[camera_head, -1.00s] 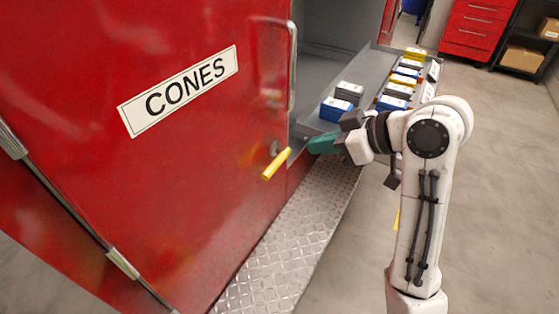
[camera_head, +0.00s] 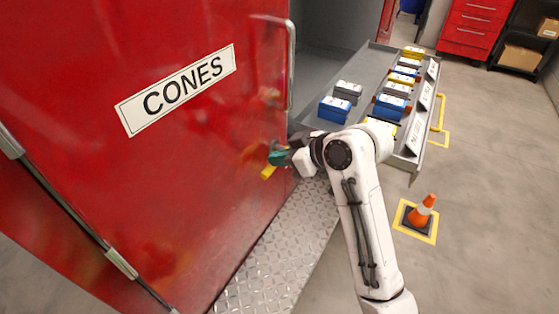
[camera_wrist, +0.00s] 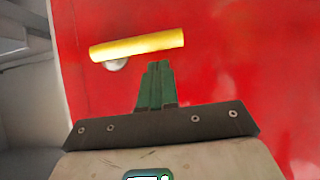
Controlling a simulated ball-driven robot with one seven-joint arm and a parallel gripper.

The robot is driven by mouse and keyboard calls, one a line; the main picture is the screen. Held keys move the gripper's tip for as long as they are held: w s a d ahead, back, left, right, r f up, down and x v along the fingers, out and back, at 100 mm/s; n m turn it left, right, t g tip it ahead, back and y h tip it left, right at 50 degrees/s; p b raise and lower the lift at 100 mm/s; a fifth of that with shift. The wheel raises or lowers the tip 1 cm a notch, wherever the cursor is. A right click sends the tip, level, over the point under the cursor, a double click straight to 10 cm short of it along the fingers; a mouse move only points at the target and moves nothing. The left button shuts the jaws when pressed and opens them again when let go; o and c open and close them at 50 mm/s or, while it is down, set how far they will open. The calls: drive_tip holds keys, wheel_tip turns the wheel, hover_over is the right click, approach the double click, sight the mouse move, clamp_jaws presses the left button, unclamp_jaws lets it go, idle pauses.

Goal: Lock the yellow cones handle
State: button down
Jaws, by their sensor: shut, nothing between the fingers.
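The red door (camera_head: 190,150) bears a white CONES label (camera_head: 180,88). Its yellow handle (camera_head: 268,172) is mostly hidden behind my gripper in the head view. In the wrist view the yellow handle (camera_wrist: 137,46) lies nearly level, tilted slightly up to the right, with a round metal mount behind its left part. My gripper (camera_head: 277,158) is at the handle in the head view. In the wrist view the green fingers of my gripper (camera_wrist: 157,66) are together and empty, their tips just below the handle's middle. I cannot tell whether they touch it.
A vertical grab bar (camera_head: 291,66) runs along the door's edge. A grey drawer (camera_head: 310,122) with several blue, grey and yellow boxes extends to the right. A treadplate step (camera_head: 285,250) lies below. An orange cone (camera_head: 423,211) stands on the floor at right.

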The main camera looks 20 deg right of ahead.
sight(272, 172)
drive_tip(key=shift+w+a+f, duration=0.1)
drive_tip(key=shift+f, duration=0.6)
drive_tip(key=shift+s+a+f+n+t+h+b, duration=0.2)
drive_tip(key=shift+f+n+t+h+b, duration=0.15)
drive_tip(key=shift+f+b, duration=0.3)
drive_tip(key=shift+s+a+f+n+t+h+b, duration=0.15)
drive_tip(key=shift+f+n+t+h+b, duration=0.1)
drive_tip(key=shift+f+n+h+b, duration=0.4)
drive_tip(key=w+d+f+n+t+h+b, duration=0.2)
drive_tip(key=f+n+t+b, duration=0.5)
drive_tip(key=b, duration=0.6)
drive_tip(key=shift+w+d+f+n+h+b, duration=0.4)
drive_tip(key=shift+d+n+h, duration=0.35)
drive_tip(key=shift+h, duration=0.25)
drive_tip(key=shift+d, duration=0.15)
drive_tip(key=shift+f, duration=0.1)
